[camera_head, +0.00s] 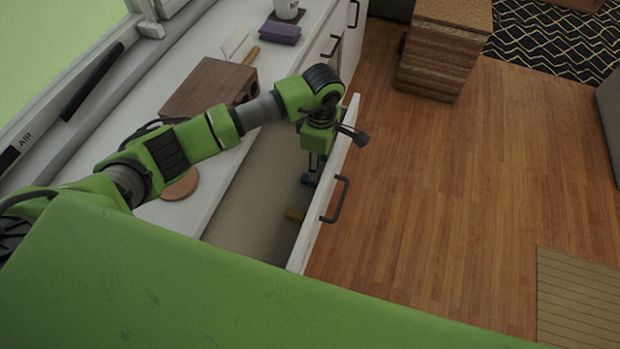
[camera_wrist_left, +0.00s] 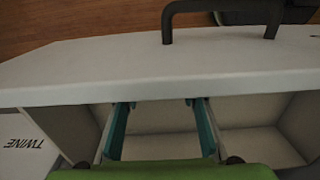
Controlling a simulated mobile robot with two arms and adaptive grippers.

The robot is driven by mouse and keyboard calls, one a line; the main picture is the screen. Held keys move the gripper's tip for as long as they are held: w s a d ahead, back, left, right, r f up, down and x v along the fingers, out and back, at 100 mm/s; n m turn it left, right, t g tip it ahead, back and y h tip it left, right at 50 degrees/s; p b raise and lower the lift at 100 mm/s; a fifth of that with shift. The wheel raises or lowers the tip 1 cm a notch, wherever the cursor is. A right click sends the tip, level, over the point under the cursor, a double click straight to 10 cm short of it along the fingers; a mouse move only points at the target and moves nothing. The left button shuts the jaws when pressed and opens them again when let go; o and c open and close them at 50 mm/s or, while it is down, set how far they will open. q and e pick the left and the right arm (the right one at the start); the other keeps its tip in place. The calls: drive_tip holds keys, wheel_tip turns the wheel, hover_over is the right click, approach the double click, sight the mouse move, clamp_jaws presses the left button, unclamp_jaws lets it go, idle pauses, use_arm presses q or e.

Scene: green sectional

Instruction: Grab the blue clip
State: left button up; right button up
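No blue clip can be made out in that view. My right gripper is in neither view.
The drawer handle (camera_head: 338,198) faces the wooden floor. A box marked TWINE (camera_wrist_left: 28,140) shows in the wrist view. A wooden block (camera_head: 208,88) and a purple item (camera_head: 279,33) stand on the counter.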

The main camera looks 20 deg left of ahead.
use_arm(q)
drive_tip(key=f, duration=0.2)
drive_tip(key=f+p, duration=0.1)
drive_tip(key=f, duration=0.2)
drive_tip(key=shift+s+a+f, duration=0.3)
drive_tip(key=shift+a, duration=0.05)
drive_tip(key=shift+w+f, duration=0.1)
drive_tip(key=shift+f, duration=0.3)
drive_tip(key=shift+c, duration=0.5)
drive_tip(key=c, duration=0.8)
